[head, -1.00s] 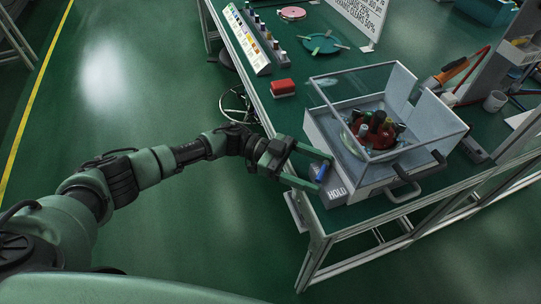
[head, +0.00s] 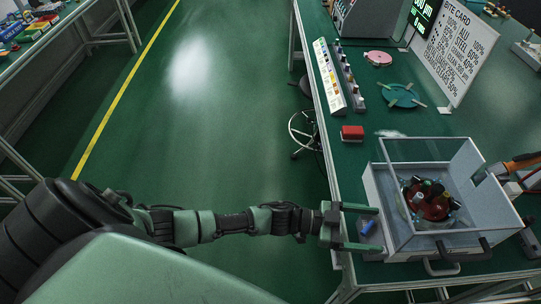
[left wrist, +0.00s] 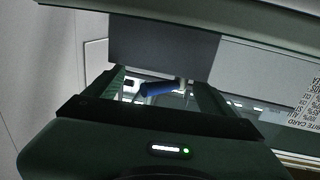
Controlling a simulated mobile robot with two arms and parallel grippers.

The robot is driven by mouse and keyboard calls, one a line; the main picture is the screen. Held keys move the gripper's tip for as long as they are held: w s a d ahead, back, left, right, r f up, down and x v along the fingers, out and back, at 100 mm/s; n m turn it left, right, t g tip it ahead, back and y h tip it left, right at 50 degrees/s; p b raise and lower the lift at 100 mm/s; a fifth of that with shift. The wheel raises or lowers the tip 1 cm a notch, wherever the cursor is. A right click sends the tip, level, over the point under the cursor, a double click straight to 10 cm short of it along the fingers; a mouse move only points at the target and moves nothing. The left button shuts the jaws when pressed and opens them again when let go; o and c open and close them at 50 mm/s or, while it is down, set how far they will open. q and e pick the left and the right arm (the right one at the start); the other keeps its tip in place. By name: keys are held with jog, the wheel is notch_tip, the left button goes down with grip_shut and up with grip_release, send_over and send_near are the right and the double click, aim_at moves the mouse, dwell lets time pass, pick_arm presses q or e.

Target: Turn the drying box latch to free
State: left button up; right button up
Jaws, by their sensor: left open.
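The drying box (head: 376,190) is a pale grey box with clear panes, at the right in the head view. Its latch is a short blue handle (head: 368,227) on the box's left side, tilted. My left gripper (head: 378,229) is open, and its two green fingers reach along either side of the latch. In the left wrist view the blue latch (left wrist: 158,89) lies between the open fingers, apart from both as far as I can tell. No latch label is readable now. My right gripper is not in view.
Inside the box is a round red fixture (head: 428,205) with several bottles. A dark handle (head: 462,250) spans the box's front. A red block (head: 352,133), teal disc (head: 402,96) and sign card (head: 452,50) stand farther back. The floor at left is clear.

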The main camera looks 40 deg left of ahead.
pick_arm(q)
jog(key=shift+s+d+n+t+y, duration=0.15)
jog(key=shift+d+n+t+y, duration=0.15)
jog(key=shift+n+t+y, duration=0.6)
jog(key=b+v, duration=0.1)
jog(key=v, duration=0.7)
jog(key=a+f+y, duration=0.1)
jog(key=f, duration=0.1)
jog(key=w+a+f+n+t+y, duration=0.1)
jog(key=f, duration=0.2)
jog(key=w+a+f+n+t+y, duration=0.1)
jog(key=f, duration=0.2)
jog(key=shift+w+a+f+b, duration=0.15)
jog(key=shift+w+a+b, duration=0.1)
jog(key=shift+a+b, duration=0.1)
jog(key=s+a+f+n+g+y, duration=0.1)
jog(key=s+a+f+y, duration=0.2)
jog(key=f, duration=0.5)
jog(key=s+a+f+n+g+y+b, duration=0.1)
jog(key=s+a+f+n+y, duration=0.1)
jog(key=a+f, duration=0.3)
jog(key=s+a+f+n+g+y+b, duration=0.1)
jog(key=s+a+f+y, duration=0.2)
jog(key=f, duration=1)
jog(key=shift+s+a+f+n+y, duration=0.15)
jog(key=shift+s+a+n+y, duration=0.15)
jog(key=shift+s+a, duration=0.4)
jog(key=shift+w+a, duration=0.1)
jog(key=shift+w, duration=0.05)
